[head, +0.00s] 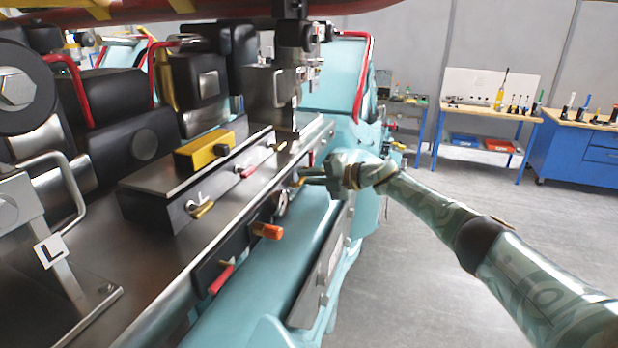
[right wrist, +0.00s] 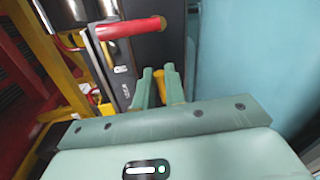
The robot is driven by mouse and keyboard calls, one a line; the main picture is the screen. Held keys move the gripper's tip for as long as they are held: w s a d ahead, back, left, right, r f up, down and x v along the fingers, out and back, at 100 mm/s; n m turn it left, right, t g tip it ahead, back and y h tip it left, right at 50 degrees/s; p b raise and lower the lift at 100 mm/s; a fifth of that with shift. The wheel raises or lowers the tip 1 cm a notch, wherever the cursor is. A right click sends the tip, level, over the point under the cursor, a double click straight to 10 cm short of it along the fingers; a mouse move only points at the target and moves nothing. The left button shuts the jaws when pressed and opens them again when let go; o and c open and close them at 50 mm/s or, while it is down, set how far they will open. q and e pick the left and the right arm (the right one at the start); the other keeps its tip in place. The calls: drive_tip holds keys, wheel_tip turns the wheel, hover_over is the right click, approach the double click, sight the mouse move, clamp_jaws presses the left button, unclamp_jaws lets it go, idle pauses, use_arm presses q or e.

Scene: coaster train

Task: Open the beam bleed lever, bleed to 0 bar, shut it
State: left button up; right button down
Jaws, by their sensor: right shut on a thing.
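My right gripper (head: 306,178) reaches in from the right to the side of the steel beam (head: 205,232). It is shut on a small yellow handle (head: 298,181), which looks like the bleed lever. The handle also shows beside the fingers in the right wrist view (right wrist: 174,85); the fingers (right wrist: 152,88) hide part of it. A round gauge (head: 281,203) sits close by on the beam's side; its reading is too small to tell. An orange knob (head: 267,231) and a red lever (head: 221,279) are nearer on the same side. My left gripper is not in view.
A red handle (right wrist: 130,28) stands close above the fingers in the right wrist view. A yellow block (head: 204,148) sits on the beam. Teal car bodywork (head: 255,290) lies below. A blue workbench (head: 580,150) stands far right, with open floor before it.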

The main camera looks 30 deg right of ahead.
idle(0.4)
drive_tip(key=c, duration=1.5)
unclamp_jaws()
drive_tip(key=shift+d, duration=0.1)
drive_tip(key=shift+b+v, duration=2.15)
drive_tip(key=shift+v, duration=6)
drive_tip(key=shift+o, duration=0.5)
drive_tip(key=shift+w, duration=0.1)
